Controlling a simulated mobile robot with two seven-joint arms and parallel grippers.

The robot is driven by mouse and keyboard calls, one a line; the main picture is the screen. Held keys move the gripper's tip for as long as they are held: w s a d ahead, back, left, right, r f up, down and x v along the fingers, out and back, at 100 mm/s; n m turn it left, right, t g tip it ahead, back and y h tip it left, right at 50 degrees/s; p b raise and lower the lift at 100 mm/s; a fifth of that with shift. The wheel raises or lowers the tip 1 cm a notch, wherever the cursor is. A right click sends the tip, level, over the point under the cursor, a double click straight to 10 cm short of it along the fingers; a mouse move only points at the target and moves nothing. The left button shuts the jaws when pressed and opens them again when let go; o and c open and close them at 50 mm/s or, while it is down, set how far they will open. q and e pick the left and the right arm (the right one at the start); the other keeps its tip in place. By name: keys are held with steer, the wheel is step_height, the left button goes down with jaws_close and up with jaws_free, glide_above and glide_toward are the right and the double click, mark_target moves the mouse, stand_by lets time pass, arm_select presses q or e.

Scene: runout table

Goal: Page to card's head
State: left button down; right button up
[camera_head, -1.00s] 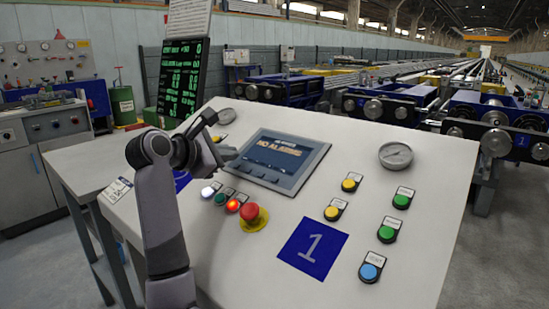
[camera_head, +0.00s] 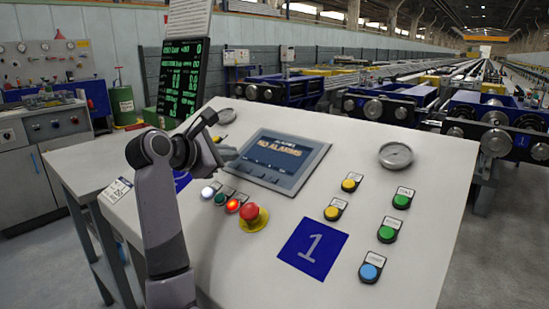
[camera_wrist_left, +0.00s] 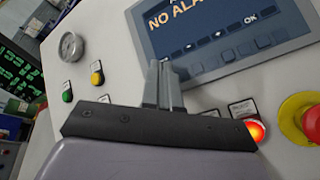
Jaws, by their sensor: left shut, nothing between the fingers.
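The console's screen (camera_head: 284,160) reads "NO ALARMS" in orange letters on dark blue, with a row of small keys along its lower edge. In the left wrist view the screen (camera_wrist_left: 215,30) is cut off at the top, and one key (camera_wrist_left: 250,19) reads "OK". My left gripper (camera_head: 229,153) is shut and empty, just left of the screen; its fingertips (camera_wrist_left: 162,68) show near the screen's lower left edge. I cannot tell whether they touch anything. My right gripper is not in view.
A red stop button (camera_head: 250,212) on a yellow base and several small lit buttons sit below the screen. A black display with green figures (camera_head: 182,77) stands behind, under a white sheet (camera_head: 188,18).

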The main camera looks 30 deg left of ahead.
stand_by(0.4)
arm_select(q)
steer(key=shift+w+f, duration=0.15)
steer(key=shift+f, duration=0.3)
steer(key=shift+w+f+p, duration=0.25)
steer(key=shift+f+p, duration=0.15)
steer(key=shift+p, duration=0.05)
stand_by(0.5)
steer(key=shift+s+r+p, duration=0.4)
steer(key=shift+r+p, duration=0.45)
steer(key=shift+p, duration=0.4)
